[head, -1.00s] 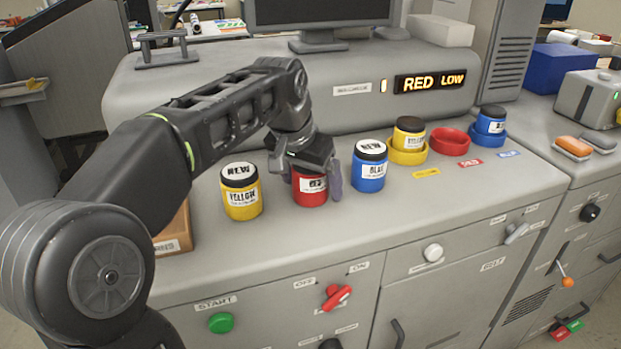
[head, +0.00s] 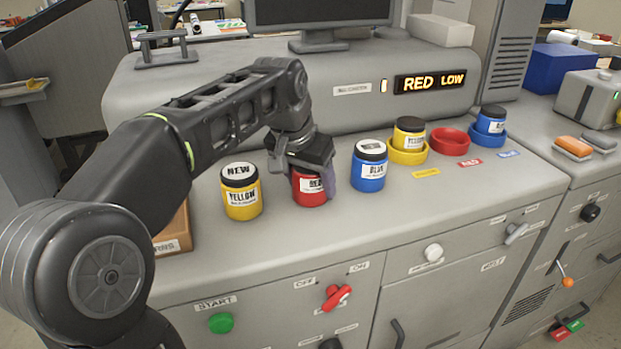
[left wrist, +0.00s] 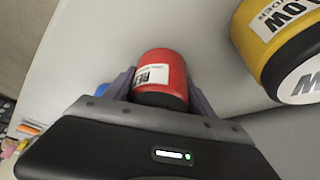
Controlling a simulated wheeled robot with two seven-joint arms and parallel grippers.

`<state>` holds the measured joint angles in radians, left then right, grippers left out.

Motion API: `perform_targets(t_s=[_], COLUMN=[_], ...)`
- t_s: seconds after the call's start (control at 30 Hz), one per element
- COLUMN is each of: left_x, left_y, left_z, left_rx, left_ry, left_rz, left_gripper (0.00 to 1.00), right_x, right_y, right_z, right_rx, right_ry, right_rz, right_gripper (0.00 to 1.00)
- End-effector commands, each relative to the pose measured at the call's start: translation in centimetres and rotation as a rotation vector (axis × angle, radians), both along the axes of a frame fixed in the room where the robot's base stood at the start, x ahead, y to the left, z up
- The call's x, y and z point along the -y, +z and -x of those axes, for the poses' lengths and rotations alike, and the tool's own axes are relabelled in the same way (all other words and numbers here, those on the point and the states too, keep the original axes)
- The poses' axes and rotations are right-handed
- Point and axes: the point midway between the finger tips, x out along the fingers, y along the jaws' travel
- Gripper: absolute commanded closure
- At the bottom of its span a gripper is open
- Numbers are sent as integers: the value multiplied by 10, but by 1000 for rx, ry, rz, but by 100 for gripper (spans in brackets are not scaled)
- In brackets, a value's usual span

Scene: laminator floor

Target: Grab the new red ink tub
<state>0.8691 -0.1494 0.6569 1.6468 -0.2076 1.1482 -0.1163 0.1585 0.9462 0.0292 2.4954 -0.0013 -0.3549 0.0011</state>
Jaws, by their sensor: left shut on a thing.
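The new red ink tub (head: 311,189) stands upright on the grey counter between the new yellow tub (head: 241,192) and the new blue tub (head: 370,167). My left gripper (head: 312,178) is over it from above, shut on its sides, and hides its lid in the head view. In the left wrist view the red tub (left wrist: 162,75) sits between the two fingers, its white label showing. The yellow tub (left wrist: 285,45) is close by at the right there. My right gripper is not in view.
At the right, a yellow holder ring (head: 408,156) holds a yellow tub, a red ring (head: 450,142) is empty, and a blue ring holds a blue tub (head: 491,120). A brown box (head: 175,235) is at the left.

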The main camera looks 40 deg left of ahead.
Motion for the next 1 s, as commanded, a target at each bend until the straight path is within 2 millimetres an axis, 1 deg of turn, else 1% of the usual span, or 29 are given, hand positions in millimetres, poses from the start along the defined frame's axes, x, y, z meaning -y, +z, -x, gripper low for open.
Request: perform_targets(t_s=[0.23, 0.37, 0.47, 0.73, 0.8, 0.9, 1.0], left_x=[0, 0, 0, 0, 0, 0, 0], left_y=[2, 10, 24, 77, 91, 99, 102], left_z=[0, -1, -1, -1, -1, 0, 0], left_rx=[2, 3, 5, 6, 5, 3, 2], left_ry=[0, -1, -2, -2, -1, 1, 1], left_rz=[0, -1, -1, 2, 0, 1, 1], left_gripper=[92, 92, 92, 92, 92, 92, 92], right_x=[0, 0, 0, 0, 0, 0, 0], right_y=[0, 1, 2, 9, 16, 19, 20], right_z=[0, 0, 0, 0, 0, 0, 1], right_rx=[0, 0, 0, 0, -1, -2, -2], right_ry=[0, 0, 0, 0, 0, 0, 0], right_rz=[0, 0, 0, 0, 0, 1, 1], right_gripper=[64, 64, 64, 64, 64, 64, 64])
